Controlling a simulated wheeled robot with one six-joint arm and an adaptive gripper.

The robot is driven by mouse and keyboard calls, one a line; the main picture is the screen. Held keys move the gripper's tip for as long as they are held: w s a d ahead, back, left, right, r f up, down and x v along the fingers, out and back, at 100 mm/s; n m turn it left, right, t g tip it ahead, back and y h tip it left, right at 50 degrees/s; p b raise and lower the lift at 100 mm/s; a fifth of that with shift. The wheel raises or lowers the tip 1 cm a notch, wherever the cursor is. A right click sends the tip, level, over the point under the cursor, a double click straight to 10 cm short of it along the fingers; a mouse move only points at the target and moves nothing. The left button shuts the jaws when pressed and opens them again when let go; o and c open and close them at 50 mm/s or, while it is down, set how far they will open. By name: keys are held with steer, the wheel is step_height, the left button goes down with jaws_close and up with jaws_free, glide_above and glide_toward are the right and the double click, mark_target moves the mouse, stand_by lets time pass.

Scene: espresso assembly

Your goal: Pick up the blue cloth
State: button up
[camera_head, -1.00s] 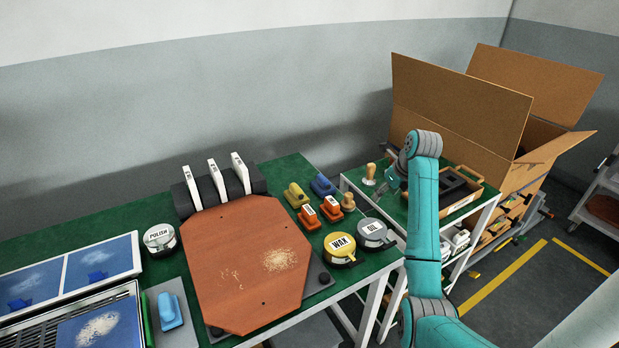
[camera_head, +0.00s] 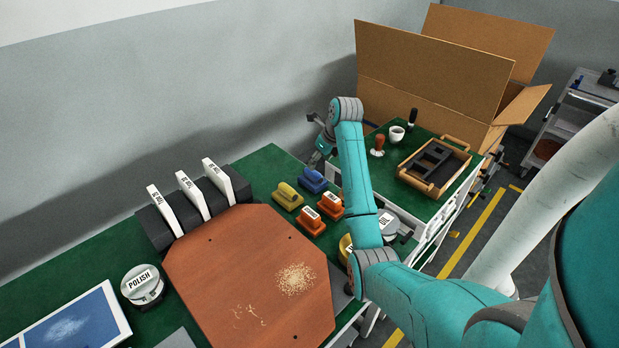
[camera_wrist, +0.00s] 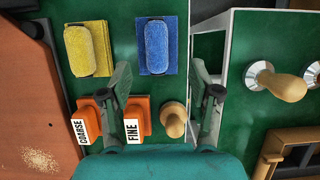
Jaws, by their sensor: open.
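The blue cloth (camera_head: 313,180) lies near the back right edge of the green bench, beside the yellow cloth (camera_head: 288,196). In the wrist view the blue cloth (camera_wrist: 172,65) shows as a flat square with a rounded, fuzzy blue pad (camera_wrist: 157,46) on it. The cloth appears ahead, between and beyond the fingertips, not touched.
Orange COARSE (camera_wrist: 86,122) and FINE (camera_wrist: 133,120) blocks and a tan-knobbed tamper (camera_wrist: 174,122) sit close to the fingers. A gap separates the bench from the side table (camera_head: 400,160). A wooden board (camera_head: 245,275) fills the bench's middle. A cardboard box (camera_head: 430,75) stands behind.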

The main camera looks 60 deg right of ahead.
mark_target(314, 171)
steer(key=shift+a+x, duration=0.2)
steer(key=shift+x, duration=3.55)
jaws_close()
